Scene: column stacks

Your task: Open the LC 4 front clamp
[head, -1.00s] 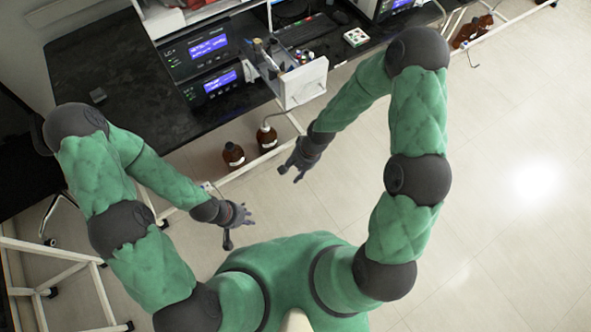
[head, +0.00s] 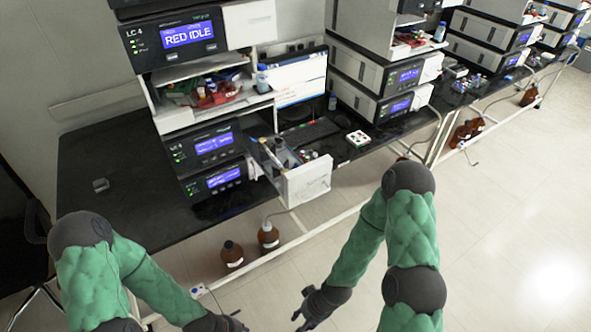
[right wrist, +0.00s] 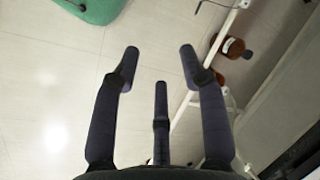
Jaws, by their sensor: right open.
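The LC 4 unit (head: 170,42) is the dark-fronted module at the upper left of the head view, high in the near stack. Its blue display (head: 189,34) reads "RED IDLE". A white front panel (head: 249,24) sits right of the display. I cannot make out the front clamp in either view. My right gripper (head: 308,306) is low in front of the bench, far below LC 4. In the right wrist view its fingers (right wrist: 160,58) are spread and empty above the floor. My left gripper (head: 238,321) is cut by the bottom edge, also far from LC 4.
A white drawer (head: 308,181) juts out from the lower stack. A shelf with a red tray (head: 217,95) lies below LC 4. Brown bottles (head: 268,238) stand under the bench. The black bench top (head: 120,190) is mostly clear at left. A second stack stands to the right.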

